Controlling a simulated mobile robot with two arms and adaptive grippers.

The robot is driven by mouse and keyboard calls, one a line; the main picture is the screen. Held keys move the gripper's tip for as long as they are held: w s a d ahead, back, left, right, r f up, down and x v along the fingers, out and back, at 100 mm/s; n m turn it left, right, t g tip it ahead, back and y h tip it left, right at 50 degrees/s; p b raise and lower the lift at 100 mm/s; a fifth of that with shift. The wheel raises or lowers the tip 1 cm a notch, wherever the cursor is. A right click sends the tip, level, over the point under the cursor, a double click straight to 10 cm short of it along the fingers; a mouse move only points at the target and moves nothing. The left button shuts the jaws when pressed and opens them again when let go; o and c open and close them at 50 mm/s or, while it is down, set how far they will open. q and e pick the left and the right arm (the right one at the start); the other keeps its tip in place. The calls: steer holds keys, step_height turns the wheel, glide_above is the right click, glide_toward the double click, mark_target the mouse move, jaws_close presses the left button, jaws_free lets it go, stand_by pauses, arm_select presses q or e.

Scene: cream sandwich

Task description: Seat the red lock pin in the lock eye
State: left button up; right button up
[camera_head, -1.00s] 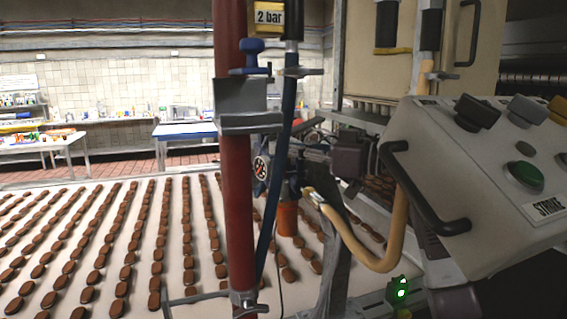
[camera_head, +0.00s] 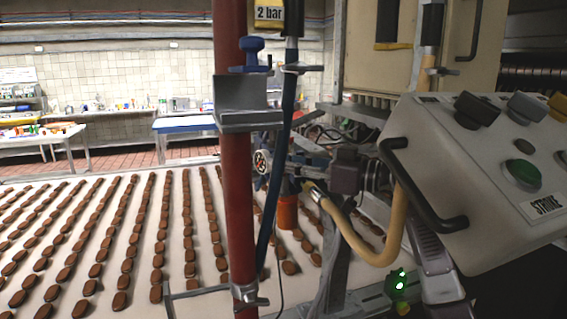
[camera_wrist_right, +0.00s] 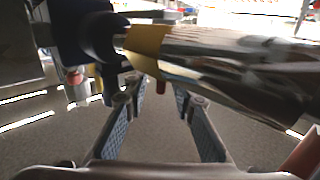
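In the right wrist view my right gripper (camera_wrist_right: 158,98) shows two fingers with blue ribbed pads, standing apart with a clear gap. A shiny metal cylinder with a yellow band (camera_wrist_right: 215,62) crosses above the fingers, close to the camera. In the head view I cannot make out the lock pin or lock eye for sure among the fittings behind the red post. My left gripper is not in view.
A red upright post (camera_head: 237,180) with a blue hose (camera_head: 274,190) stands in front of a belt (camera_head: 65,275) of brown biscuits. A tan hose (camera_head: 365,248) loops beside it. A control box (camera_head: 480,190) with a black handle fills the right side.

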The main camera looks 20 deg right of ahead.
steer(key=shift+r, duration=0.15)
steer(key=shift+d, duration=0.1)
steer(key=b+v, duration=0.4)
steer(key=v, duration=0.8)
